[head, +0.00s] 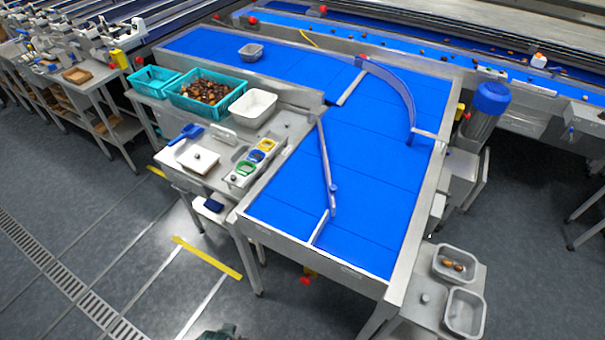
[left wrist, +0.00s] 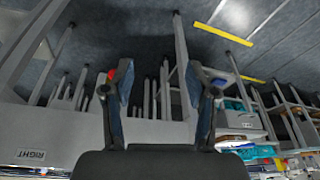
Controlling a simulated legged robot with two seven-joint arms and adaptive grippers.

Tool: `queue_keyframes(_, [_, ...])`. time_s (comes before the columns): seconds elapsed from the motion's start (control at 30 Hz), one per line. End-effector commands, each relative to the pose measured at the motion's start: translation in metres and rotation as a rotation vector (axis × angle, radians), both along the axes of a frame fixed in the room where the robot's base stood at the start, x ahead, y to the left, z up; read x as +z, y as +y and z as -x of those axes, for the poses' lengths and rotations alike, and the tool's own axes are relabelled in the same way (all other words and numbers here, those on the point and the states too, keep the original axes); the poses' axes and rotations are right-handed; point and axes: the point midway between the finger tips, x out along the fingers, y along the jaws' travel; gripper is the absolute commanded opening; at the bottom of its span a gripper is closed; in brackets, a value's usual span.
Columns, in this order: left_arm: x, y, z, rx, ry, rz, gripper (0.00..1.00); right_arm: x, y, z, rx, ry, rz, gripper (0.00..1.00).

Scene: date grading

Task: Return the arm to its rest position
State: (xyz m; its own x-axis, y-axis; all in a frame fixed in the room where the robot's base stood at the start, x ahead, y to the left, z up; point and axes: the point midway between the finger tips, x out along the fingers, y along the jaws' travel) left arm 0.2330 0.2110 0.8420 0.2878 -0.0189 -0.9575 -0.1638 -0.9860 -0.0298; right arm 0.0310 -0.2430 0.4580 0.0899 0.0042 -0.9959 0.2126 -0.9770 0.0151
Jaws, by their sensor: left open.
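My left gripper (left wrist: 155,78) shows in the left wrist view, its two dark fingers spread wide apart. Nothing is between the fingers. Behind them are grey metal legs and the floor, so the gripper is clear of any object. The picture there is tilted, with table legs and part of a side labelled RIGHT. In the head view no gripper can be made out; a small dark shape cuts the bottom edge and is too cropped to tell. My right gripper is in neither view.
A blue belt table (head: 375,185) with guide rails fills the middle. A work table (head: 222,150) at left holds a teal crate of dates (head: 240,92) and a white tub (head: 253,107). Grey bins (head: 464,312) stand at lower right. Open floor (head: 90,225) lies at left.

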Motion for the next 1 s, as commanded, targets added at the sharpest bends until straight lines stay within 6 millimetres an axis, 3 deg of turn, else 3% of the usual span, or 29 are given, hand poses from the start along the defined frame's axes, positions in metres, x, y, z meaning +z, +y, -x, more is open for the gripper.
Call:
queue_keyframes(0.27, [-0.083,-0.002,-0.005,-0.007,0.036,-0.003,0.57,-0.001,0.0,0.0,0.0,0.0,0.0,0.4])
queue_keyframes(0.47, [-0.172,-0.002,0.009,-0.014,0.075,-0.006,0.57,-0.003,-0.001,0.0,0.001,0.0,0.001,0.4])
queue_keyframes(0.57, [-0.232,0.001,0.031,-0.02,0.104,-0.009,0.57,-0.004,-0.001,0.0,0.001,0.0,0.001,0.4])
queue_keyframes(0.73, [-0.321,0.011,0.092,-0.031,0.149,-0.015,0.57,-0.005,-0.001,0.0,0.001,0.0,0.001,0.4])
queue_keyframes(0.83, [-0.356,0.018,0.133,-0.035,0.171,-0.019,0.57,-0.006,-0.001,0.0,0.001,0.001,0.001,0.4])
queue_keyframes(1.0, [-0.384,0.028,0.184,-0.043,0.194,-0.023,0.57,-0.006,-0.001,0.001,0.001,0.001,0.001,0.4])
